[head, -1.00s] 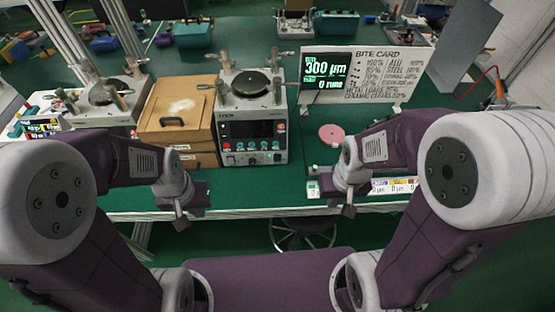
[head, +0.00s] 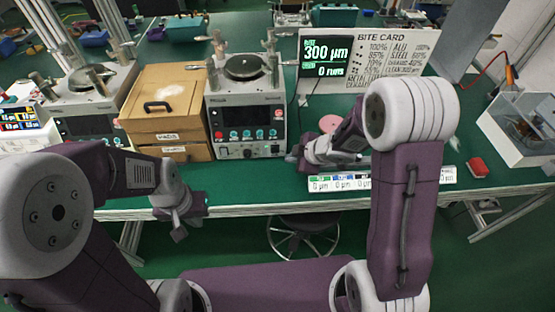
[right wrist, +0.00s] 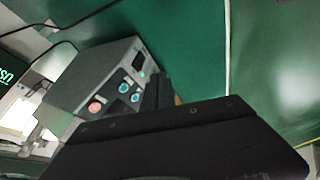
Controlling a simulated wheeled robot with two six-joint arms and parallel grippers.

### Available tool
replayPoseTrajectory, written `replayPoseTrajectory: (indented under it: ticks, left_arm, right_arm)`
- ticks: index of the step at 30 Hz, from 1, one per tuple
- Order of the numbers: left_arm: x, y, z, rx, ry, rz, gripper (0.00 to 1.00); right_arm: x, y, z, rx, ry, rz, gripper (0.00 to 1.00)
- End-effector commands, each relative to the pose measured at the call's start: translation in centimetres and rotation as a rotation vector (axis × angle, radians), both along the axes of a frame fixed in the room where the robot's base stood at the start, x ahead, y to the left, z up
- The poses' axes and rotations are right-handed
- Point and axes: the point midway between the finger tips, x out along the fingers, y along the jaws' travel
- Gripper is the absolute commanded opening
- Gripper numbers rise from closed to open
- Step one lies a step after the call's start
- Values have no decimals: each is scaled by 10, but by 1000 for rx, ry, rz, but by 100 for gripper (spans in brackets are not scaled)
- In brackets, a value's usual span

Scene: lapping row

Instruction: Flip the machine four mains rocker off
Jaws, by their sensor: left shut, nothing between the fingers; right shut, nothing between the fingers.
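A grey machine (head: 232,98) with a dark screen, a row of buttons and a round plate on top stands on the green bench at the middle of the head view. I cannot read which number it bears. In the right wrist view the machine (right wrist: 92,75) shows red and teal buttons and a small green-lit switch (right wrist: 139,61), apparently the rocker; its position is unclear. My right gripper (head: 293,157) is shut and empty, close beside the machine's lower right front corner; I cannot tell whether it touches. My left gripper (head: 180,232) is shut and empty at the bench's front edge.
A wooden box (head: 165,105) and another machine (head: 88,98) stand to the left. A bite card board (head: 385,60) with a display is behind my right arm. A label strip (head: 335,184) runs along the front edge.

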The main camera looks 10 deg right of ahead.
Motion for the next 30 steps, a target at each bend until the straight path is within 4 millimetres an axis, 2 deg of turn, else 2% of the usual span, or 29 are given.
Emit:
replayPoseTrajectory:
  ticks: [10,14,26,30]
  left_arm:
    - [0,0,0,0,-1,0,0]
    - [0,0,-7,0,-1,0,0]
    - [0,0,-34,0,-1,0,0]
    - [0,0,-12,0,-1,0,0]
  right_arm:
    - [1,0,0,-1,-1,-3,0]
    - [6,5,-13,-1,0,0,0]
    - [49,37,-79,-1,1,-2,0]
    - [71,36,-70,-2,-2,-3,0]
